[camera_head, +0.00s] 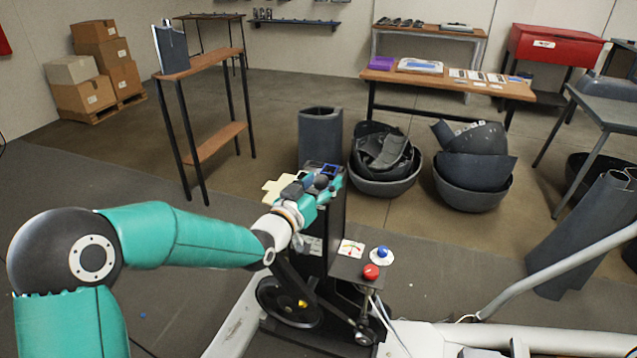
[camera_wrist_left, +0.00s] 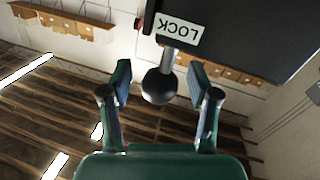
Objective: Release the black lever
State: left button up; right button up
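The black lever (camera_wrist_left: 158,87) has a round black knob on a short grey rod and comes out of a dark panel (camera_wrist_left: 235,30) beside a white LOCK label (camera_wrist_left: 178,28), which reads upside down in the left wrist view. My left gripper (camera_wrist_left: 160,80) is open, with one finger on each side of the knob. Gaps show between the knob and both fingers. In the head view my left gripper (camera_head: 328,186) is at the top of the machine's dark upright column (camera_head: 328,235), and the lever is largely hidden there. My right gripper is in neither view.
A small control box with a red button (camera_head: 371,272) and a blue button (camera_head: 382,252) stands right of the column. A pale curved bar (camera_head: 560,268) lies to the right. Bins of dark parts (camera_head: 385,182) and a wooden table (camera_head: 450,82) stand behind.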

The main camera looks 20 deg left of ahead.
aim_at(321, 176)
pick_arm(q)
grip_shut()
jog(key=shift+a+r, duration=0.1)
jog(key=shift+r, duration=1.45)
jog(key=shift+o, duration=0.3)
grip_release()
jog(key=shift+f, duration=0.1)
